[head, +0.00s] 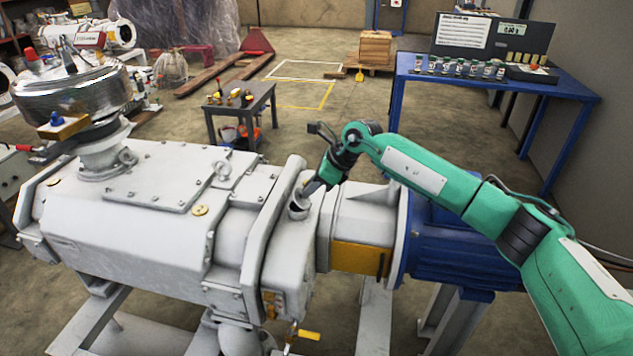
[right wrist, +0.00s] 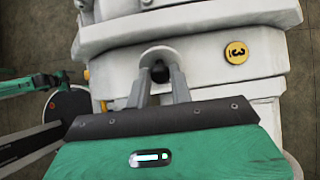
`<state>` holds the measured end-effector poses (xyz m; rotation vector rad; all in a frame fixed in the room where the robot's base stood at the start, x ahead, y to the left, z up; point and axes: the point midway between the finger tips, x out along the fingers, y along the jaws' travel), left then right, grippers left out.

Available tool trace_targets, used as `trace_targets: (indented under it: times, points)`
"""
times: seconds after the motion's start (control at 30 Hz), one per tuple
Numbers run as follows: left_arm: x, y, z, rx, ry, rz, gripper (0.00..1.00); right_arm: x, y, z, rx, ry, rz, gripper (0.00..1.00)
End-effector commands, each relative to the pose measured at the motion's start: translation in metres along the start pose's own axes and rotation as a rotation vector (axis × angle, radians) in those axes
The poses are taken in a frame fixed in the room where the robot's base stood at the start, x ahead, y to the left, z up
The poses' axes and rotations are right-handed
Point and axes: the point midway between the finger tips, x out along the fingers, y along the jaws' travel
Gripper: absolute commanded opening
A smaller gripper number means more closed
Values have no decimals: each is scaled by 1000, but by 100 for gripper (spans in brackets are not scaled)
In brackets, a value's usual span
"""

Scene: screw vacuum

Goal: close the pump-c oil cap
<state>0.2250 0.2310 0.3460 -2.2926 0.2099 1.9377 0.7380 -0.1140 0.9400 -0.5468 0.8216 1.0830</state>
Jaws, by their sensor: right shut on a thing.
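The pump (head: 130,205) is a large light-grey machine body. A short filler neck (head: 297,212) with a dark mouth stands on its right part in the head view. My right gripper (head: 311,188) reaches down to this neck from the upper right. In the right wrist view its two grey fingers (right wrist: 160,88) close on a small dark round piece, which looks like the oil cap (right wrist: 159,73), at a rounded recess in the grey housing. The fingers hide much of the cap, and I cannot tell how it sits in the neck. My left gripper does not show.
A blue motor (head: 450,250) joins the pump on the right. A small table (head: 240,108) stands behind, and a blue bench (head: 500,85) with jars stands at the back right. Open floor lies between them.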

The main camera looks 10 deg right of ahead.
Motion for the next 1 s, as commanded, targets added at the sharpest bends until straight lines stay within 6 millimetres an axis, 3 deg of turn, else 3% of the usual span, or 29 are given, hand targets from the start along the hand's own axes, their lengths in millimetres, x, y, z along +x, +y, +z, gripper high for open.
trace_targets:
  times: [0.2,0.4,0.7,1.0]
  points:
    - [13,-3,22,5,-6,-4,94,7,0,15,-3,198,-3,0]
    - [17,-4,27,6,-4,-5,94,18,-1,23,-2,389,-4,0]
    - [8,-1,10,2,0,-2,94,35,-1,30,0,640,-4,0]
    - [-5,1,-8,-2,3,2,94,45,0,32,0,782,-3,0]
